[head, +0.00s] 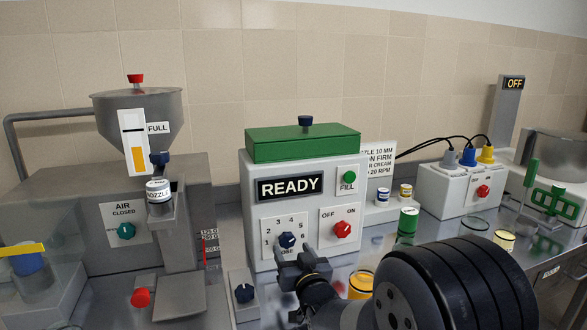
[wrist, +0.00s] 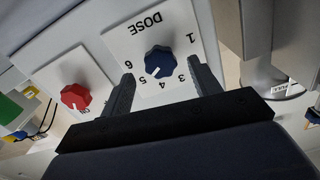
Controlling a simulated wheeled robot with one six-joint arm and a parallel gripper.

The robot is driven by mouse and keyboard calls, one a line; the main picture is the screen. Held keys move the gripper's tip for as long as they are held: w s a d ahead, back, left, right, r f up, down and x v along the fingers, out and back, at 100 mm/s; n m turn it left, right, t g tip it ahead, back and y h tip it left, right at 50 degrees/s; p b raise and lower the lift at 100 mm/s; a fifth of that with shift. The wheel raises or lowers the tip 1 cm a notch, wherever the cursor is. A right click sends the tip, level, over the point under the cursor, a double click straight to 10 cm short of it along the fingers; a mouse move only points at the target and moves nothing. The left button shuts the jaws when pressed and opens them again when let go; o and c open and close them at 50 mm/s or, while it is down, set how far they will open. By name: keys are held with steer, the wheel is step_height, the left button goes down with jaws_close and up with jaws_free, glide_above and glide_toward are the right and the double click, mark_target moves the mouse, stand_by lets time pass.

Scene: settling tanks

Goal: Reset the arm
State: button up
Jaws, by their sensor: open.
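My gripper (head: 303,262) is open in front of the white machine (head: 258,205), at its lower panel. In the wrist view, the open fingers (wrist: 161,80) stand on either side of the blue dose knob (wrist: 158,61), with nothing held. Whether they touch it is hard to tell. The dose knob (head: 287,240) has a white mark that seems to point between 4 and 5. The red OFF/ON knob (head: 342,230) sits to its right; in the wrist view this knob (wrist: 75,96) seems turned toward ON. The display (head: 290,186) reads READY.
A steel hopper (head: 165,105) marked FULL and a nozzle jar (head: 159,190) stand left.

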steer(key=v, duration=0.7)
steer(key=shift+s+b, duration=0.2)
steer(key=shift+b, duration=0.15)
